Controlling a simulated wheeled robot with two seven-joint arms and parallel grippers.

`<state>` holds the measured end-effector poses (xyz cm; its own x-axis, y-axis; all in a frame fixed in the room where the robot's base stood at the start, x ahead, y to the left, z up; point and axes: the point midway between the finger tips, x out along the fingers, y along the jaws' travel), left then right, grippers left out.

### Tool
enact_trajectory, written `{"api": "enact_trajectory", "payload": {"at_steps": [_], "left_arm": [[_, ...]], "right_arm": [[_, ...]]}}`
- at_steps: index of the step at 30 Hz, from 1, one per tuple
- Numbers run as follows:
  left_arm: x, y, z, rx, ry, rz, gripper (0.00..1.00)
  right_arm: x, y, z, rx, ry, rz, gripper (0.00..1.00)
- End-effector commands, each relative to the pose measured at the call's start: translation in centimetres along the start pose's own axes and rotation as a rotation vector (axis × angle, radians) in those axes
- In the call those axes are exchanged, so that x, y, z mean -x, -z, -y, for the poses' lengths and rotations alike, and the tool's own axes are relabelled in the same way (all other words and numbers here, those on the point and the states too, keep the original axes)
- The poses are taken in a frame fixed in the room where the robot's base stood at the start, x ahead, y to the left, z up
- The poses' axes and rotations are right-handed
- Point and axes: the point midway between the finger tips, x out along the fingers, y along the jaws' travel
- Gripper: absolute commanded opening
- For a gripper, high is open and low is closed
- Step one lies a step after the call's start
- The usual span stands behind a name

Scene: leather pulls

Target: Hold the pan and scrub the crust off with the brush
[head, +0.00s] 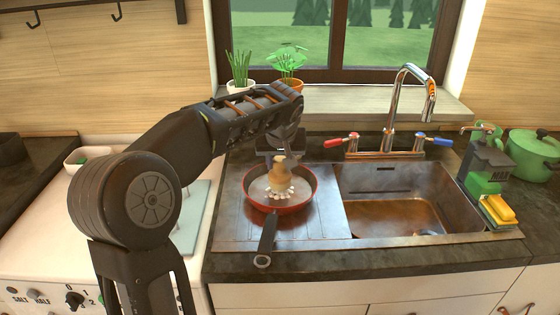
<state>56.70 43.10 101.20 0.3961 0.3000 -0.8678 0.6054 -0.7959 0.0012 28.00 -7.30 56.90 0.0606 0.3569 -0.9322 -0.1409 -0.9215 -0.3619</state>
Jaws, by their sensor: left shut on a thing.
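A red pan (309,203) with a black handle (267,235) lies on the ribbed drainboard left of the sink basin. Its handle points toward me. A brush (279,175) with a tan body and pale bristles stands roughly upright inside the pan, bristles down at the pan's floor. My left gripper (281,152) comes over the pan from the upper left and is shut on the brush's top. The fingertips are partly hidden by the arm. Any crust is too small to tell apart in the grey pan interior. My right gripper is not in view.
The empty sink basin (395,212) is right of the pan, with a tall faucet (396,105) behind it. A soap dispenser (484,165), a yellow sponge (498,208) and a green pot (535,152) stand at the right. Two potted plants (288,68) are on the sill.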

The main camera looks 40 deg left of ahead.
Motion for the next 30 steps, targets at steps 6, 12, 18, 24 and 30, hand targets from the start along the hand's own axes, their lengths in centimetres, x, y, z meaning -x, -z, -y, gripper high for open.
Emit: {"api": "enact_trajectory", "payload": {"at_steps": [6, 12, 18, 24, 30], "left_arm": [[0.0, 0.0, 0.0, 0.0, 0.0, -0.001, 0.0], [0.3, 0.2, 0.0, 0.0, 0.0, -0.001, 0.0], [2.7, 1.6, 0.0, -0.001, 0.0, -0.002, 0.0], [5.6, 3.2, 0.0, 0.0, -0.001, -0.002, 0.0], [7.0, 4.0, 0.0, 0.0, 0.0, 0.0, 0.0]], "right_arm": [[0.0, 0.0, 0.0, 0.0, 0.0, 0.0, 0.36], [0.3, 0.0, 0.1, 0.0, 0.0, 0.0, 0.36], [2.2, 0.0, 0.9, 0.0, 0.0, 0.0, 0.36], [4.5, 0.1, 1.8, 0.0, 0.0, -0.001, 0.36], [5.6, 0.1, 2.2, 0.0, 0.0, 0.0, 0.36]]}}
